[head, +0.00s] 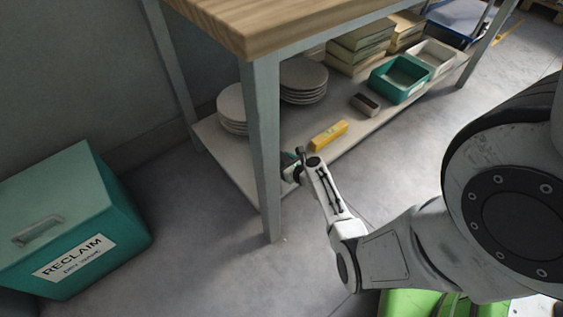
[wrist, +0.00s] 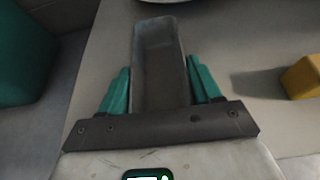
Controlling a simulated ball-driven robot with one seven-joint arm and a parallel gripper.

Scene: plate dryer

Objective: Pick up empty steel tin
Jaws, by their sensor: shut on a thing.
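The steel tin (wrist: 160,50) is a grey, open, narrow tray-like vessel in the wrist view, and no contents show in its visible part. My gripper (wrist: 159,70) has its two teal fingers against the tin's left and right sides, shut on it. Its near end is hidden behind the dark gripper bar. In the head view my gripper (head: 292,164) is low at the front edge of the lower shelf, beside the table leg. I cannot make out the tin there. Whether it still touches the shelf is not clear.
The grey table leg (head: 260,140) stands just left of my gripper. The lower shelf (head: 226,160) holds stacked plates (head: 303,78), a yellow block (head: 329,135), a dark-topped block (head: 365,104) and a teal tray (head: 399,78). A teal reclaim bin (head: 75,215) stands left, with clear floor between.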

